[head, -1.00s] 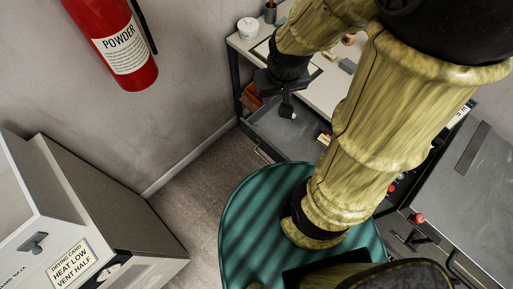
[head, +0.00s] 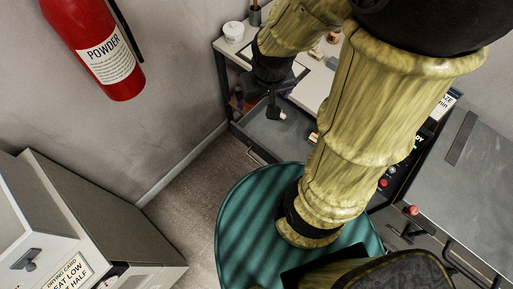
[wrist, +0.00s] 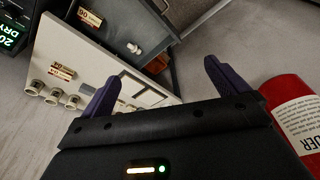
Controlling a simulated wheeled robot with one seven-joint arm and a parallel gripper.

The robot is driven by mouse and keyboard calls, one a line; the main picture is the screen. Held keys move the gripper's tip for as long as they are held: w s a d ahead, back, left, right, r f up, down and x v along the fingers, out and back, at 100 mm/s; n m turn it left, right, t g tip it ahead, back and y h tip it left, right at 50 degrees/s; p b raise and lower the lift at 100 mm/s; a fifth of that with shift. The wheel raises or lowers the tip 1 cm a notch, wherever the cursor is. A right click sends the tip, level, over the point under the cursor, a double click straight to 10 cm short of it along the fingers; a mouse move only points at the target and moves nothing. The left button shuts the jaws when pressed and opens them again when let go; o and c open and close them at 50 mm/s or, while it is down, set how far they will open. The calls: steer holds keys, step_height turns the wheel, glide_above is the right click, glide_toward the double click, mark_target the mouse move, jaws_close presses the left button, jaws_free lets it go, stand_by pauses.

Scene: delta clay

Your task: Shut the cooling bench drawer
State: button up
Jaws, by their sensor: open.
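The cooling bench (head: 312,92) has a pale top on a dark frame and stands beyond my arm. Its grey drawer (head: 262,133) is pulled out below the top, with a handle on its front near the floor side. My gripper (head: 271,106) is over the drawer area in the head view, partly hidden by my wrist; contact cannot be told. In the wrist view my gripper (wrist: 163,83) shows two purple fingers spread apart with nothing between them. The drawer also shows in the wrist view (wrist: 116,36), with a small white item and a label in it.
A red fire extinguisher (head: 98,50) hangs on the wall at left. A grey drying cabinet (head: 85,215) stands at lower left. A grey-topped unit (head: 462,180) is at right. Several jars (wrist: 55,92) stand on the bench. Bare floor (head: 195,190) lies before the drawer.

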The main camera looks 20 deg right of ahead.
steer(key=c, duration=0.4)
steer(key=shift+a+f, duration=0.15)
steer(key=shift+f, duration=0.2)
steer(key=c, duration=0.3)
steer(key=a+f+m+g, duration=0.1)
steer(key=f+m, duration=0.1)
steer(key=f+m+b, duration=0.1)
steer(key=f+m, duration=0.1)
steer(key=f, duration=0.1)
steer(key=w+a+f+m+g+b, duration=0.1)
steer(key=f+m, duration=0.1)
steer(key=f, duration=0.1)
steer(key=shift+a+m+g, duration=0.3)
steer(key=shift+a+m, duration=0.05)
steer(key=shift+m, duration=0.05)
jaws_close()
steer(key=w+a+f+m+h+b, duration=0.1)
steer(key=a+f+m+h+b, duration=0.1)
steer(key=f+m, duration=0.8)
steer(key=w+a+f+m+g+h+b, duration=0.1)
steer(key=f+m+h+b, duration=0.3)
steer(key=f+m, duration=0.7)
steer(key=shift+w+a+f+m+h+b, duration=0.15)
steer(key=shift+w+a+m+h+b, duration=0.3)
steer(key=shift+a+h, duration=0.3)
steer(key=shift+s, duration=0.15)
